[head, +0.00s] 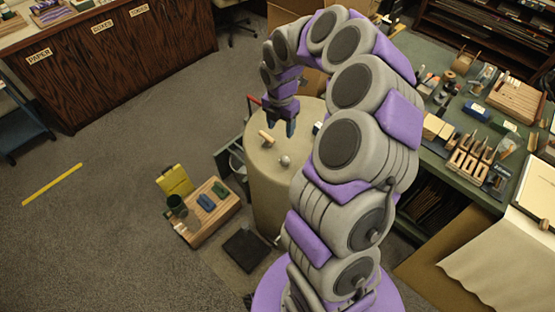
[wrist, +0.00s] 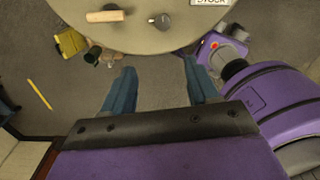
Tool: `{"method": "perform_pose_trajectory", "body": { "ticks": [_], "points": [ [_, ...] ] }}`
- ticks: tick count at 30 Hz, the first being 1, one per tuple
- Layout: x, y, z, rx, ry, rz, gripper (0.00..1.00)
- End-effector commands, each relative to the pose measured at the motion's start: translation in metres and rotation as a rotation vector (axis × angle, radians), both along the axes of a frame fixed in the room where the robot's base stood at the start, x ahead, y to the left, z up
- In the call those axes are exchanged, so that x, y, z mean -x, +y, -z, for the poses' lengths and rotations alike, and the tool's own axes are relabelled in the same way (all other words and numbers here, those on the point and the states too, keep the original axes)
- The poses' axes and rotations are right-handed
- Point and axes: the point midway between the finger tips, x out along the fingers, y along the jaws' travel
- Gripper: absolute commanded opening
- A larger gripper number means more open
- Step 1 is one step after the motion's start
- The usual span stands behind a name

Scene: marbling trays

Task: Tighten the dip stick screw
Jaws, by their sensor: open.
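A round beige vat top (head: 262,168) stands left of my arm in the head view; its near part also fills the top of the wrist view (wrist: 140,42). On it are a pale wooden handle (head: 267,137) and a small silver round knob (head: 284,161). In the wrist view the handle (wrist: 104,16) lies left of the knob (wrist: 162,22). I cannot tell which is the dip stick screw. My gripper (head: 290,130) is above the vat. Its blue fingers (wrist: 158,68) are apart, with nothing between them, and the handle and knob lie beyond their tips.
A white label reading STOCK (wrist: 210,2) is on the vat top. A wooden board (head: 212,212) with small bottles and a green cup (head: 177,206) is on the floor left of the vat. A cluttered green workbench (head: 440,130) stands to the right. Open floor lies at left.

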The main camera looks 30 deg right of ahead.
Motion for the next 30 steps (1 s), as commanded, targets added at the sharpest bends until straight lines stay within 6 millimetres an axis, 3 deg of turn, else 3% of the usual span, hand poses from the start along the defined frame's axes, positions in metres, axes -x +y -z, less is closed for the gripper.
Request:
{"method": "perform_pose_trajectory", "body": {
  "ticks": [7, 18, 24, 30],
  "points": [
    [0.002, -0.012, 0.034, -0.009, 0.006, 0.0, 0.59],
    [0.003, 0.004, 0.106, 0.007, 0.006, -0.001, 0.59],
    [0.004, -0.002, 0.143, 0.002, 0.005, 0.001, 0.59],
    [0.004, -0.01, 0.166, -0.005, 0.002, 0.001, 0.59]
  ]
}}
